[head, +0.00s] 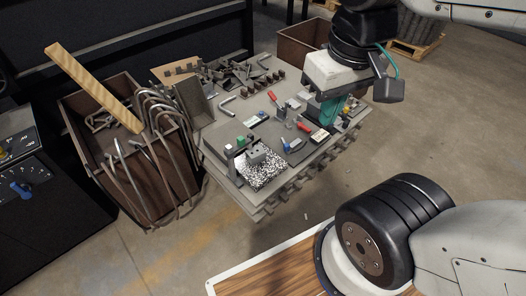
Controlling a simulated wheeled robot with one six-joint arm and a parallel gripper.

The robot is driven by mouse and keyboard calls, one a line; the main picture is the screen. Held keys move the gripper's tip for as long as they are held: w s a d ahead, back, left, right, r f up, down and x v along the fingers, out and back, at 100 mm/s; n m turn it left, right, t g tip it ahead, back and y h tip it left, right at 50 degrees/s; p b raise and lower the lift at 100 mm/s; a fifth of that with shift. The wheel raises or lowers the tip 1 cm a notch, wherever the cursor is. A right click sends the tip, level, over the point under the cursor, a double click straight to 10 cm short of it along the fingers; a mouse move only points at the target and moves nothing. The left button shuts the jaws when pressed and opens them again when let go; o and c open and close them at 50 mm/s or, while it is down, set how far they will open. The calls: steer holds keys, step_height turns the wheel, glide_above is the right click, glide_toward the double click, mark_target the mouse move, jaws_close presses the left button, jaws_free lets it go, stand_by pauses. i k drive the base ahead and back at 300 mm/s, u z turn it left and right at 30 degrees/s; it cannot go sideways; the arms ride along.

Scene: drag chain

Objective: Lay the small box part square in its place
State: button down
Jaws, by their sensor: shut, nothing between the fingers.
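A small grey box part (256,154) sits on a black-and-white speckled pad (265,178) near the front left of the worktable (225,179). The picture is too small to tell how squarely it lies. My gripper (327,121) has teal fingers and hangs over the right part of the table, well to the right of the box part and apart from it. The fingers are shut with nothing between them. The arm hides some of the table's back right.
Small tools and parts, some red-handled (304,127), crowd the table around the gripper. Grey metal pieces (235,75) lie at the back. A brown bin (80,115) with bent rods and a wooden plank (93,88) stands left.

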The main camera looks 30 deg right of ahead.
mark_target(256, 155)
steer(key=z, duration=0.5)
steer(key=i, duration=1)
steer(key=u, duration=0.45)
